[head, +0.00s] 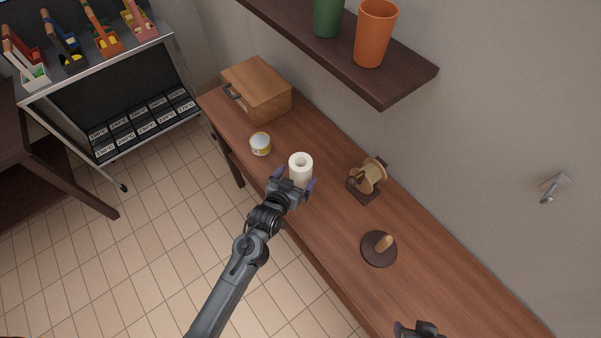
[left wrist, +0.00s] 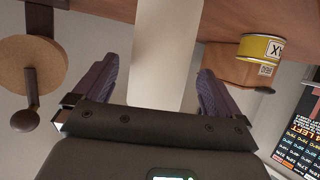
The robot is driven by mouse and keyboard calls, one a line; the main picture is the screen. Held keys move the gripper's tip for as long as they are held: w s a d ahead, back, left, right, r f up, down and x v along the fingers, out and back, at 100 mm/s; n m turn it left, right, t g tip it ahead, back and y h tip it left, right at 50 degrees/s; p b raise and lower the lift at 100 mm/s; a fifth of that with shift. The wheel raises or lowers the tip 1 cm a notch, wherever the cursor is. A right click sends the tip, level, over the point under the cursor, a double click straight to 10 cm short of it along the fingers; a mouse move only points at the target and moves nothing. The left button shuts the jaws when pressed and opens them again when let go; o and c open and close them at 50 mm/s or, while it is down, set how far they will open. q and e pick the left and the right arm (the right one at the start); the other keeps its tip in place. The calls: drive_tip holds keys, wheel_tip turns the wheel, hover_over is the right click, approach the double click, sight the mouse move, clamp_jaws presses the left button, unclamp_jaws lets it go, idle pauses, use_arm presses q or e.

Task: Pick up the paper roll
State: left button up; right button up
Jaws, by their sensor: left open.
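The white paper roll (head: 301,168) stands upright on the wooden counter in the head view, with its hollow core facing up. In the left wrist view the paper roll (left wrist: 165,50) lies between the two fingers. My left gripper (head: 294,180) is open, with one finger on each side of the roll; in the left wrist view (left wrist: 162,85) gaps show between the fingers and the roll. The gripper hides the roll's lower part in the head view. Part of my right gripper (head: 418,329) shows at the bottom edge of the head view, its fingers unclear.
On the counter (head: 335,235) are a yellow-and-white can (head: 260,144), a wooden box (head: 257,88), a wooden spool on a stand (head: 370,176) and a dark round base with a wooden peg (head: 380,248). A dark shelf (head: 395,88) with cups hangs above.

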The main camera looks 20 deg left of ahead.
sight(300, 164)
use_arm(q)
drive_tip(key=x, duration=0.4)
drive_tip(key=shift+w+r+b, duration=0.2)
drive_tip(key=shift+r+b, duration=0.1)
drive_tip(key=c, duration=1.1)
drive_tip(key=shift+r, duration=0.1)
